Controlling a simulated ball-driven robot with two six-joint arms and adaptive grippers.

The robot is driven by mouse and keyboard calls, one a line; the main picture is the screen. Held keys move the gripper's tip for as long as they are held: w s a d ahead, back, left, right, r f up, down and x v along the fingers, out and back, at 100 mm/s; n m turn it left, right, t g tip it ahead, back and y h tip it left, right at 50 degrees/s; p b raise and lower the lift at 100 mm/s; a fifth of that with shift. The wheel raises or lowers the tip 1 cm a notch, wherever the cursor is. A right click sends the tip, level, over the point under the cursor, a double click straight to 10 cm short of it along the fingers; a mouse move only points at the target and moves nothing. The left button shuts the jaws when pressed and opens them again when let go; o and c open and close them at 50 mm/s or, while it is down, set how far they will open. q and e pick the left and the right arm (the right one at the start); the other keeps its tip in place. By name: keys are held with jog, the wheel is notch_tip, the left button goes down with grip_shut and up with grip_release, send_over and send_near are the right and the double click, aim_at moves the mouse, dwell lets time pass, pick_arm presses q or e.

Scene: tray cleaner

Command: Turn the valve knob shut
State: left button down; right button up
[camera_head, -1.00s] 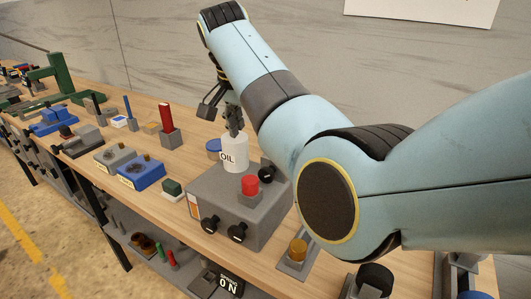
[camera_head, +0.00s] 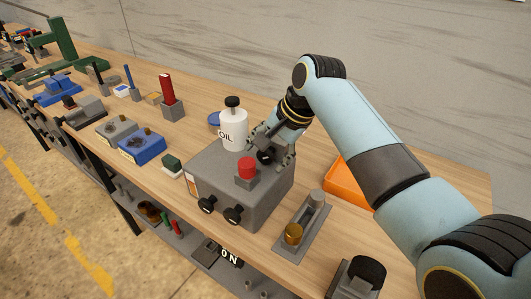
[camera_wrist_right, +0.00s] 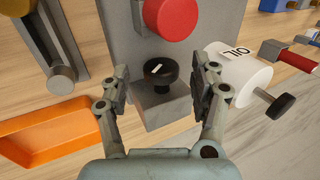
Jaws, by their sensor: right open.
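A black round knob (camera_head: 265,157) with a light mark stands on the top of a grey box (camera_head: 215,172), behind a red button (camera_head: 247,166). My right gripper (camera_head: 268,150) is open and comes down over the knob from behind. In the right wrist view, the knob (camera_wrist_right: 157,73) shows between the two fingers of the gripper (camera_wrist_right: 162,86), with a gap visible on each side. The fingers partly cover the knob in the head view. My left gripper is not in view.
A white OIL bottle (camera_head: 233,130) stands just left of the right gripper. Two more black knobs (camera_head: 207,204) stick out of the box's front. An orange tray (camera_head: 345,187) and a grey fixture with a brass cylinder (camera_head: 293,234) lie to the right.

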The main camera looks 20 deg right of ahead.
jog(key=shift+x, duration=0.85)
jog(key=shift+w+a+f, duration=0.1)
jog(key=shift+a+f, duration=0.05)
jog(key=shift+f, duration=0.1)
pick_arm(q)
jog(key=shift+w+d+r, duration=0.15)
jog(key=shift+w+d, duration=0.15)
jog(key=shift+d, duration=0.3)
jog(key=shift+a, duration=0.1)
pick_arm(e)
jog(key=c, duration=1.2)
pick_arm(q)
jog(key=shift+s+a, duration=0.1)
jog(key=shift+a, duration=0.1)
